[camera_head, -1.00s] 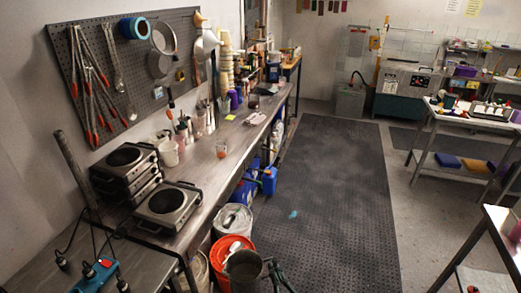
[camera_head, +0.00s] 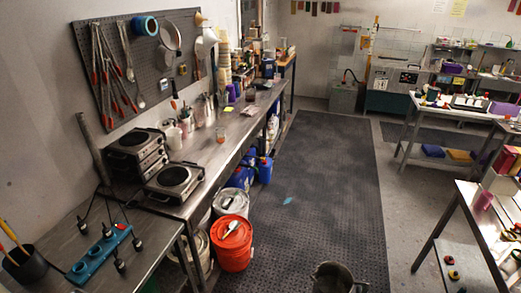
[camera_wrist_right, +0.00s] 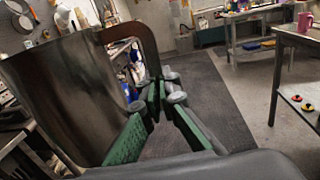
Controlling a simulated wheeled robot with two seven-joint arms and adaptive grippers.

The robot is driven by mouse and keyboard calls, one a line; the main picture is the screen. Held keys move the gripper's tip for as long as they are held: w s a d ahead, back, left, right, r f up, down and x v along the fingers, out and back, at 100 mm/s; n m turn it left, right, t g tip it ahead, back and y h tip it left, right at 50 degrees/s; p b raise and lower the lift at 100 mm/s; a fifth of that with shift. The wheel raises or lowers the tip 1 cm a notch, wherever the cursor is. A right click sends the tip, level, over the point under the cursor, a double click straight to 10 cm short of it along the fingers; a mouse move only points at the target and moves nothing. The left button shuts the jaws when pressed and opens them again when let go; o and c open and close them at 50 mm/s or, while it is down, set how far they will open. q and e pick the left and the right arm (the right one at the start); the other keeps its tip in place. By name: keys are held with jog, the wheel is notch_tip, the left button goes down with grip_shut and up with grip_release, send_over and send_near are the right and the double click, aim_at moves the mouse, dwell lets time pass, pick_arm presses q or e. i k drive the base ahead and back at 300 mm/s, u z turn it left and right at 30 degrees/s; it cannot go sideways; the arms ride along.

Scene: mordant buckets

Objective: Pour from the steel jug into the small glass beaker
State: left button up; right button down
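The steel jug (camera_head: 333,279) shows at the bottom of the head view, roughly upright, its lower part cut off; I cannot tell its contents. In the right wrist view its wall (camera_wrist_right: 65,95) and curved handle (camera_wrist_right: 140,32) fill the left side. My right gripper (camera_wrist_right: 158,108) has its green-padded fingers closed together around the handle's lower part. A small glass beaker (camera_head: 221,134) with an orange-pink tint stands on the steel bench, far ahead and left of the jug, apart from it. My left gripper is not in view.
The long steel bench (camera_head: 213,154) carries hotplates (camera_head: 174,179) and several cups. A red-orange bucket (camera_head: 231,248) and a white bucket (camera_head: 231,203) stand at its front edge. A table (camera_head: 473,222) stands at the right.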

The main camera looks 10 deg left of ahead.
aim_at(220, 136)
jog(key=z, duration=0.3)
jog(key=i, duration=1.4)
jog(key=u, duration=0.35)
jog(key=i, duration=0.8)
jog(key=u, duration=1.1)
jog(key=i, duration=0.45)
jog(key=u, duration=1.05)
jog(key=i, duration=0.75)
jog(key=u, duration=0.05)
